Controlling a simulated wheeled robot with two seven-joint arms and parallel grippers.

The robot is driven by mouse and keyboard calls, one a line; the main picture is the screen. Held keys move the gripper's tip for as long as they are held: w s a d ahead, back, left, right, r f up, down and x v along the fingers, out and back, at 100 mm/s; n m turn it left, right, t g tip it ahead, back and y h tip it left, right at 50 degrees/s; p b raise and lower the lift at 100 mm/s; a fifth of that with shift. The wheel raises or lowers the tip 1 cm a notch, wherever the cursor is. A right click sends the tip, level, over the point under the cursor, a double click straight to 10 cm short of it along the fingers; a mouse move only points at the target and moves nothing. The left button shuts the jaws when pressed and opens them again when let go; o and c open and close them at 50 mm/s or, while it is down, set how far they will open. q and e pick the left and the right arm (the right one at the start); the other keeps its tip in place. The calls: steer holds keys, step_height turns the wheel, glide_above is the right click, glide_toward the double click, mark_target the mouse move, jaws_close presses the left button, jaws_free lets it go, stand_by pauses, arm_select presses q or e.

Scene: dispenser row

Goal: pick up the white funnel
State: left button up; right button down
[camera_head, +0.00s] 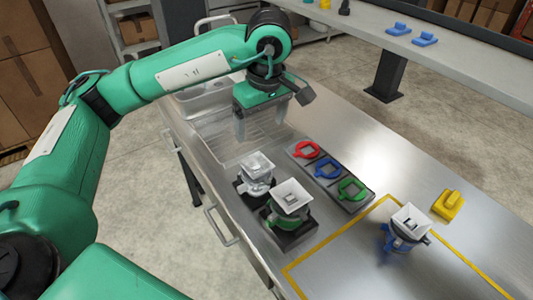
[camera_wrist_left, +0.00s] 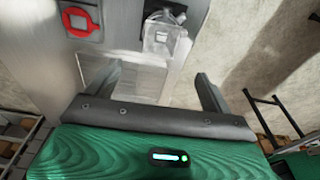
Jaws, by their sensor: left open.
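Three devices with pale square funnel-like tops stand on the steel table. A whitish, partly see-through one (camera_head: 257,168) is on a black base, and it also shows at the top of the left wrist view (camera_wrist_left: 166,38). Beside it is a white square funnel top (camera_head: 291,196) on a green body. Another white square top (camera_head: 411,218) sits on a blue body inside the yellow outline. I cannot tell which one the task means. My left gripper (camera_head: 262,127) is open and empty above the ribbed drain area, behind the whitish one and apart from it. My right gripper is out of view.
A yellow piece (camera_head: 448,205) is farther right. A sink (camera_head: 200,100) lies left of my gripper. The back right tabletop is clear.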

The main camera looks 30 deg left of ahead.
arm_select(q)
glide_above(256, 166)
steer(key=f, duration=0.5)
steer(key=d+f, duration=0.1)
steer(key=f, duration=0.2)
steer(key=shift+s+f, duration=0.2)
steer(key=shift+s, duration=0.1)
steer(key=shift+a+f, duration=0.1)
steer(key=shift+f, duration=0.5)
steer(key=f, duration=0.1)
steer(key=f+p, duration=0.1)
steer(key=f, duration=0.1)
steer(key=shift+w+a, duration=0.15)
steer(key=shift+w, duration=0.05)
steer(key=shift+f, duration=0.35)
steer(key=c, duration=1)
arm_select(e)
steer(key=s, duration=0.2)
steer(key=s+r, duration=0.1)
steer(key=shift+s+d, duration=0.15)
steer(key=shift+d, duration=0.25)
